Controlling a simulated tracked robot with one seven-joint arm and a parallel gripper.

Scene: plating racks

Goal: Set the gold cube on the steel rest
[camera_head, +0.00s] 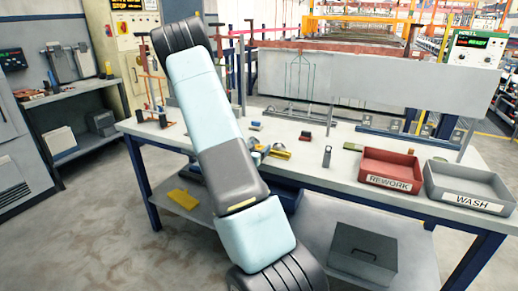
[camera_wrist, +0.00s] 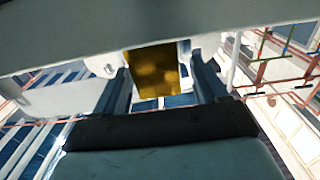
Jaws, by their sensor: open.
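In the wrist view the gold cube (camera_wrist: 153,72) shows between the two dark blue fingers of my gripper (camera_wrist: 159,76). The fingers stand apart, one on each side of it. Whether either finger touches it I cannot tell. A wide grey surface (camera_wrist: 225,22) crosses the top of the wrist view and hides one edge of the cube. A gold-coloured piece (camera_head: 279,152) lies on the bench just right of my arm. I cannot identify the steel rest with certainty.
The bench (camera_head: 330,178) carries a red REWORK tray (camera_head: 390,171) and a grey WASH tray (camera_head: 468,187) at right. Small blue (camera_head: 256,126) and red (camera_head: 305,136) blocks and a small grey upright piece (camera_head: 327,157) stand mid-bench. Thin wire racks (camera_head: 300,75) rise behind.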

